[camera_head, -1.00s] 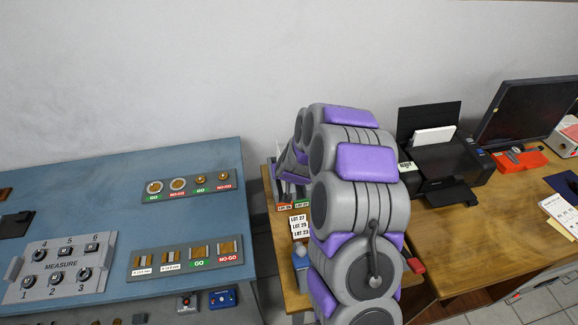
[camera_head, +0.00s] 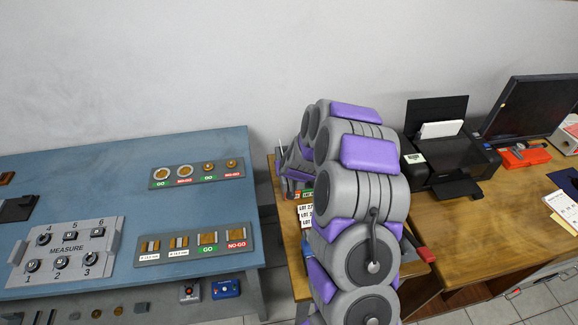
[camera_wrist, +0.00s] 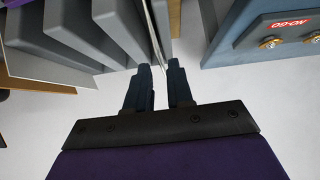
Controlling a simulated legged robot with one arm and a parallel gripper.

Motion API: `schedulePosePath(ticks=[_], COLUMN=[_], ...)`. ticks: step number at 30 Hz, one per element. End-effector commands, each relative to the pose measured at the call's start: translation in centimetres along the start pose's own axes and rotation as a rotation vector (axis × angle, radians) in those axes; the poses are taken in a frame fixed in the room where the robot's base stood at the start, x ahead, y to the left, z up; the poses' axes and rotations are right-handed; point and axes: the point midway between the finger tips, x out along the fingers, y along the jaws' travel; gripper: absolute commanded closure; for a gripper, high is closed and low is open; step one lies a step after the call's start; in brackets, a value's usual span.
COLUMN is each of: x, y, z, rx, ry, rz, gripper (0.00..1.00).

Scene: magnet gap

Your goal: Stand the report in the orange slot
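My gripper (camera_wrist: 159,66) shows in the wrist view with its two dark fingers a little apart and a light gap between them. A thin pale sheet edge (camera_wrist: 157,30), perhaps the report, runs upward just beyond the fingertips. It does not look pinched, and I cannot tell whether it reaches between the fingers. A grey rack with several upright dividers (camera_wrist: 75,35) is on the left, close beside the sheet. No orange slot can be made out. In the head view my arm hides the gripper and most of the rack.
A blue bench (camera_head: 130,215) with gauge boards stands at the left. A small wooden table with LOT labels (camera_head: 306,213) is behind my arm. A wooden desk (camera_head: 500,240) at the right holds a printer (camera_head: 445,155), a monitor (camera_head: 530,105) and papers (camera_head: 565,208).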

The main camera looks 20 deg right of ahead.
Motion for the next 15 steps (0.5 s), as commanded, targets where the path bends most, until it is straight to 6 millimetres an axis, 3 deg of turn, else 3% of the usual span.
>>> schedulePosePath(ticks=[10,15], x=[0.0,-1.4], y=[0.5,0.0], z=[0.0,-0.2], rx=[0.006,0.001], ry=[-0.001,0.002], rz=[-0.002,0.002], gripper=[0.7,0.7])
